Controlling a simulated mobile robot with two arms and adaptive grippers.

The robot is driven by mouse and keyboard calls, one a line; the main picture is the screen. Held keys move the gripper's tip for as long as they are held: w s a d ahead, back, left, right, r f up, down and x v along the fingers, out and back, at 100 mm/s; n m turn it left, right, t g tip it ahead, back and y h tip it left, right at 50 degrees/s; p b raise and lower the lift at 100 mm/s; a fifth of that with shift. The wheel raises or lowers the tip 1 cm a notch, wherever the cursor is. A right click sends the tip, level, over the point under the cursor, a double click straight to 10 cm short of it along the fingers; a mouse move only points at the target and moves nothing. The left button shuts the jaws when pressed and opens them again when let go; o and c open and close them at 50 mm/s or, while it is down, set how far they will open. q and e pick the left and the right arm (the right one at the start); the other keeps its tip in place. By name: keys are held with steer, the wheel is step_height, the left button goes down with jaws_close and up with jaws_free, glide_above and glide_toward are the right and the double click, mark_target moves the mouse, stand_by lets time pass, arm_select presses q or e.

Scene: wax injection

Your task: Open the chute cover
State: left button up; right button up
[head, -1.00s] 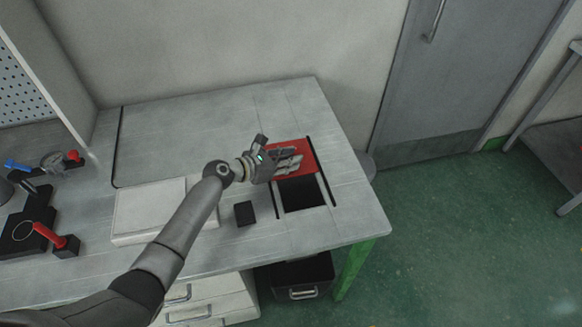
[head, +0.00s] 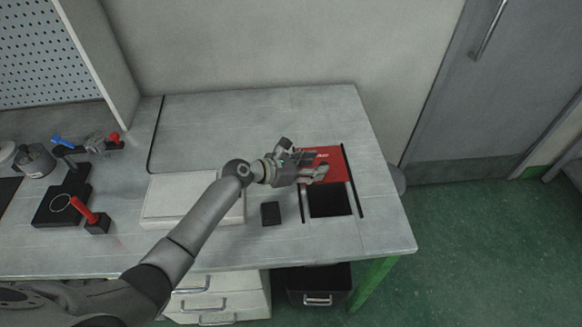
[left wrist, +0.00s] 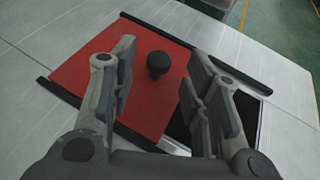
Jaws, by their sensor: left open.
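The chute cover is a red plate (head: 340,168) lying between two black rails on the table. A dark square chute opening (head: 330,201) shows in front of it. In the left wrist view the red cover (left wrist: 85,88) carries a round black knob (left wrist: 158,63). My left gripper (head: 322,165) is over the cover, partly hiding it in the head view. In the left wrist view the left gripper (left wrist: 160,75) is open, with its fingers on either side of the knob; I cannot tell whether they touch it. My right gripper is not in view.
A small black block (head: 270,213) stands left of the opening, and a pale flat box (head: 170,197) lies further left. Tools with red and blue handles are at the far left. The table's back area is clear. Drawers (head: 222,295) and a black bin (head: 318,284) are below.

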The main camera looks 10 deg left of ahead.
arm_select(q)
steer(key=v, duration=0.9)
steer(key=shift+f, duration=0.1)
